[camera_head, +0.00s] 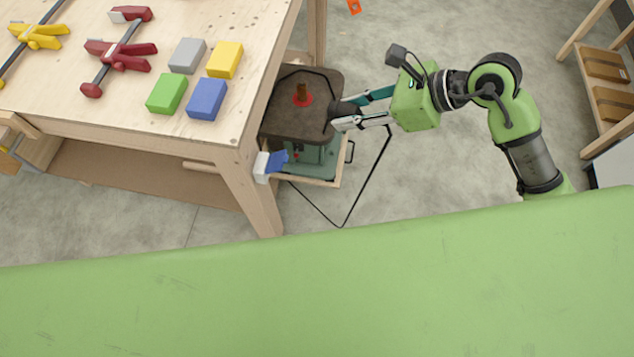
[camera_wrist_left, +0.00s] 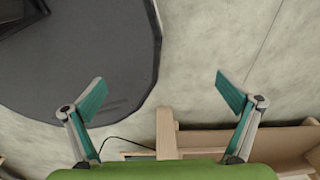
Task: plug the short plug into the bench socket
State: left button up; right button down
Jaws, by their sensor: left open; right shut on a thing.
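My right gripper (camera_head: 341,113) is shut on a black plug (camera_head: 345,108), partly hidden between its fingers. It is at the right edge of a dark machine table beside the bench. A white and blue fitting (camera_head: 266,165) sits on the bench leg, left of and lower in the picture than the gripper; it looks like the bench socket, with its opening not clear. The gripper and fitting are well apart. My left gripper (camera_wrist_left: 160,86) is open and empty in the left wrist view and is outside the head view.
The dark-topped green machine (camera_head: 310,120) stands close beside the wooden bench (camera_head: 200,145). A thin black cable (camera_head: 366,181) hangs in a loop over the floor. Clamps and coloured blocks (camera_head: 207,98) lie on the bench. A shelf (camera_head: 606,70) stands at the right; floor between is clear.

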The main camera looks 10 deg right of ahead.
jog(key=a+f+n+g+b, duration=0.1)
jog(key=a+f+b, duration=0.2)
jog(key=f, duration=1)
jog(key=a+f+b, duration=0.3)
jog(key=f, duration=0.9)
pick_arm(q)
notch_tip(320, 180, down, 7)
jog(key=w, duration=0.1)
jog(key=shift+w+d, duration=0.25)
jog(key=shift+d, duration=0.1)
pick_arm(e)
jog(key=w+a, duration=0.2)
jog(key=a, duration=0.6)
jog(key=shift+w+f, duration=0.35)
jog(key=shift+w, duration=0.05)
pick_arm(q)
jog(key=shift+f, duration=0.1)
pick_arm(e)
jog(key=shift+w+a+r, duration=0.1)
jog(key=shift+w+a, duration=0.15)
jog(key=shift+a, duration=0.75)
jog(key=c, duration=1.6)
grip_release()
jog(key=shift+n, duration=0.3)
pick_arm(q)
jog(key=shift+s, duration=0.1)
pick_arm(e)
jog(key=shift+o, duration=0.2)
jog(key=shift+d, duration=0.1)
